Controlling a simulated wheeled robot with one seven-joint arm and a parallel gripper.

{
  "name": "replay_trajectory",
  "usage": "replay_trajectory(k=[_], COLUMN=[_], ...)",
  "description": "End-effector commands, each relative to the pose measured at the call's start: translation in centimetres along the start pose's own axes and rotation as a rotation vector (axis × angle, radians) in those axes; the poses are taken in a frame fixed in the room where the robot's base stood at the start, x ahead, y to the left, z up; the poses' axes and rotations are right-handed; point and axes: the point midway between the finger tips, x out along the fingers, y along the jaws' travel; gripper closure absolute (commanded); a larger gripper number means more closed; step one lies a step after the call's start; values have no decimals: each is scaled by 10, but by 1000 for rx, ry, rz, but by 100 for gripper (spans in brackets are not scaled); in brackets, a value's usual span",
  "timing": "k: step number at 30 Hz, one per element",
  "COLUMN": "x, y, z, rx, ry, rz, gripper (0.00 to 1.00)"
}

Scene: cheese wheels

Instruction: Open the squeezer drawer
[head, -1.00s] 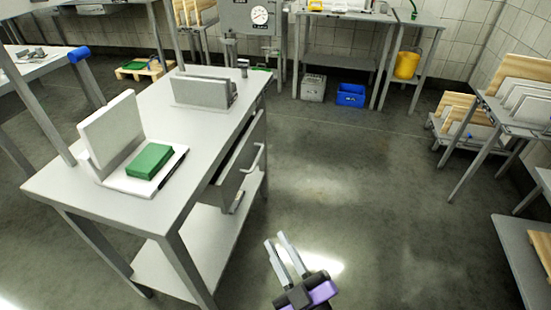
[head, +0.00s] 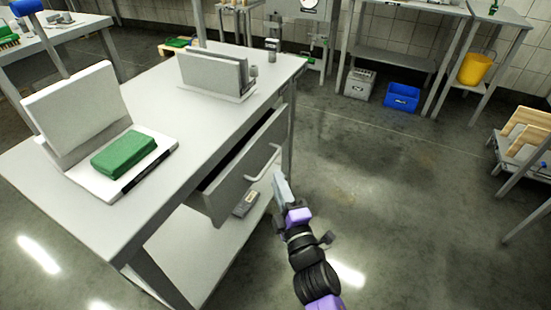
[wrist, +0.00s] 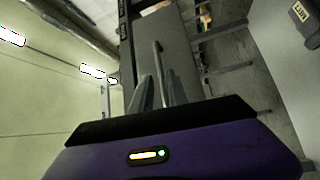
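The grey drawer (head: 232,184) under the steel table stands partly out, with a dark gap above its front panel. Its bar handle (head: 262,168) is on the front. My gripper (head: 279,180) is close to the near end of the handle in the head view. In the wrist view the drawer front (wrist: 178,60) fills the middle, and the handle (wrist: 158,62) runs down between my two fingers (wrist: 157,86). The fingers look apart, with gaps beside the bar. The drawer's inside is mostly hidden.
The steel table (head: 195,130) carries a white board with a green block (head: 123,154) and a grey rack (head: 212,72). A small grey device (head: 246,203) lies on the lower shelf. Open floor (head: 400,210) is to the right. A blue crate (head: 402,97) is at the back.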

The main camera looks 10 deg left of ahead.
Motion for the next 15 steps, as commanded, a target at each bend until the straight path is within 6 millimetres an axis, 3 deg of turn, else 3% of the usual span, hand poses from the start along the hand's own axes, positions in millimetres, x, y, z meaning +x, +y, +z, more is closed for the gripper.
replay_trajectory(k=[5,15], x=[12,61], y=[0,-1], z=[0,0], rx=[-11,-8], ry=[0,-1], rz=[1,1], gripper=[80,80])
